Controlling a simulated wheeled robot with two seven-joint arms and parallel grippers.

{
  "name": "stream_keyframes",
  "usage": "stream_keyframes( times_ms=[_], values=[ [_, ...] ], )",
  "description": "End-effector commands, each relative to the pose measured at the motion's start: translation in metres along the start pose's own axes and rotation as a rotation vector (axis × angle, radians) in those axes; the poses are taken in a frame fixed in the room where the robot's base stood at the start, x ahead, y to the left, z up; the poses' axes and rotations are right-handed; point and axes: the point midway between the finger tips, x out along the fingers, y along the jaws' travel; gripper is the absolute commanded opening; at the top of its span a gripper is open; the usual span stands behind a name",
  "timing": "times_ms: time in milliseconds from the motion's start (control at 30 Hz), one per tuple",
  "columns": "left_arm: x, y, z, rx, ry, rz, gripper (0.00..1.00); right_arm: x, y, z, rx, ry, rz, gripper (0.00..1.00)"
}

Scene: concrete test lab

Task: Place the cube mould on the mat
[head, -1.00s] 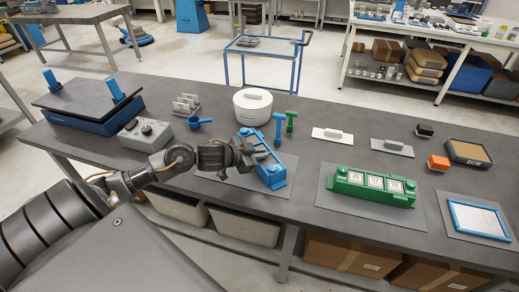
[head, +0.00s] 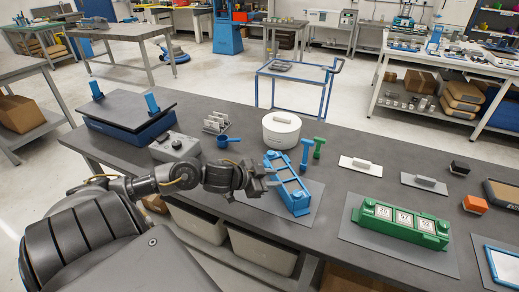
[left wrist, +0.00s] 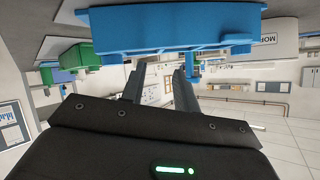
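The blue cube mould (head: 291,190), a long open frame, sits on a grey mat (head: 312,212), slightly angled. Its far end lies near the mat's back edge; I cannot tell whether it overhangs. The mould also fills the top of the left wrist view (left wrist: 170,30). My left gripper (head: 270,181) is just left of the mould, close to its side. In the left wrist view the fingers (left wrist: 158,88) stand apart with nothing between them, so it is open and empty. My right gripper is out of view.
A green mould (head: 400,226) with labelled cubes stands on another mat (head: 365,236) to the right. A white pot (head: 281,130), a blue mallet (head: 305,153) and a green mallet (head: 318,147) are behind the blue mould. A blue scoop (head: 226,141) and a grey box (head: 176,147) are at left.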

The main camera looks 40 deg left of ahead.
Motion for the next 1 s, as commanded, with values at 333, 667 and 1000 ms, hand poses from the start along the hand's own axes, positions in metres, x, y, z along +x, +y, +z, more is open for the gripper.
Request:
stream_keyframes(
  times_ms=[333, 667, 1000],
  values=[
    [-0.050, 0.000, 0.001, -0.002, -0.002, 0.000, 0.31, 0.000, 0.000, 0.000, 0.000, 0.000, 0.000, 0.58],
    [-0.064, 0.000, -0.001, 0.000, 0.001, 0.001, 0.31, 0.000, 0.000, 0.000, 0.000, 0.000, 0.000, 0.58],
    [-0.064, 0.000, -0.001, 0.000, 0.002, 0.000, 0.31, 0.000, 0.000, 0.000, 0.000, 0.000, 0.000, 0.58]
  ],
)
